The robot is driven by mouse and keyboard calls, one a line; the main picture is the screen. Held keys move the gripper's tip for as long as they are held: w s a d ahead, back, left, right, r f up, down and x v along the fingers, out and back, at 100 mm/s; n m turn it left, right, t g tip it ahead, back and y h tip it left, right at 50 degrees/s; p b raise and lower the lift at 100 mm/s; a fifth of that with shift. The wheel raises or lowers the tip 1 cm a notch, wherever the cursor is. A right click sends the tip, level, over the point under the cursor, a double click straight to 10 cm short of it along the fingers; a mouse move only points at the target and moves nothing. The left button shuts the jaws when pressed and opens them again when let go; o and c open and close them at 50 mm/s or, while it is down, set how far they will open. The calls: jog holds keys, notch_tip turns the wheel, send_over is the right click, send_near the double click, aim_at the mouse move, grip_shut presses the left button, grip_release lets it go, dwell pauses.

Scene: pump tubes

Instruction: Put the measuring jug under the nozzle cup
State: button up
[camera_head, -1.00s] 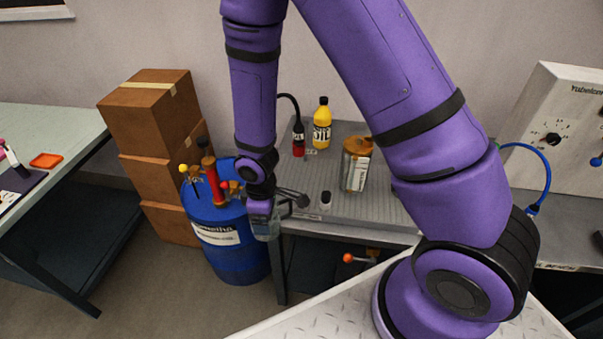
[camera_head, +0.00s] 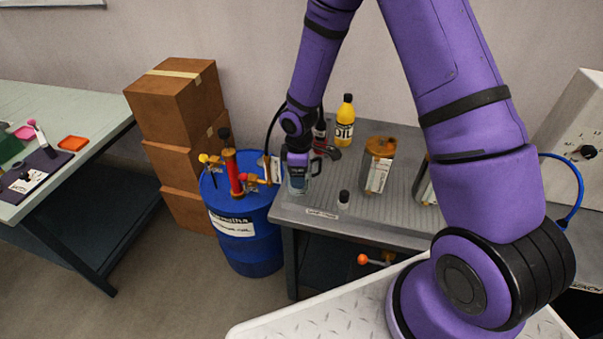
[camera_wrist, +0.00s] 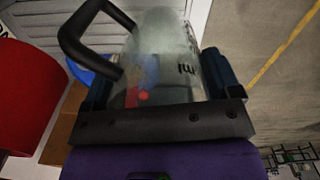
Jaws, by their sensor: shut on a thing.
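The measuring jug (camera_head: 301,184) is clear, with a dark handle. My gripper (camera_head: 297,160) is shut on it and holds it at the left front corner of the grey table, beside the blue drum. I cannot tell whether its base touches the tabletop. In the wrist view the jug (camera_wrist: 165,45) sits between the two jaws (camera_wrist: 160,85), its handle to the upper left. The drum carries a red pump (camera_head: 233,172) with brass fittings and a side outlet (camera_head: 262,180) toward the jug. I cannot clearly make out the nozzle cup.
The blue drum (camera_head: 240,247) stands left of the grey table (camera_head: 340,233). On the table are a small white bottle with a dark cap (camera_head: 343,200), an amber-topped container (camera_head: 378,165) and a yellow oil bottle (camera_head: 345,122). Cardboard boxes (camera_head: 175,105) stand behind the drum.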

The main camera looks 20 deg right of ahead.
jog(key=shift+w+d, duration=0.8)
jog(key=shift+w, duration=0.25)
jog(key=shift+f, duration=1.75)
jog(key=o, duration=0.8)
jog(key=shift+f, duration=0.15)
notch_tip(320, 180, up, 12)
jog(key=shift+r, duration=0.15)
jog(key=shift+a, duration=0.1)
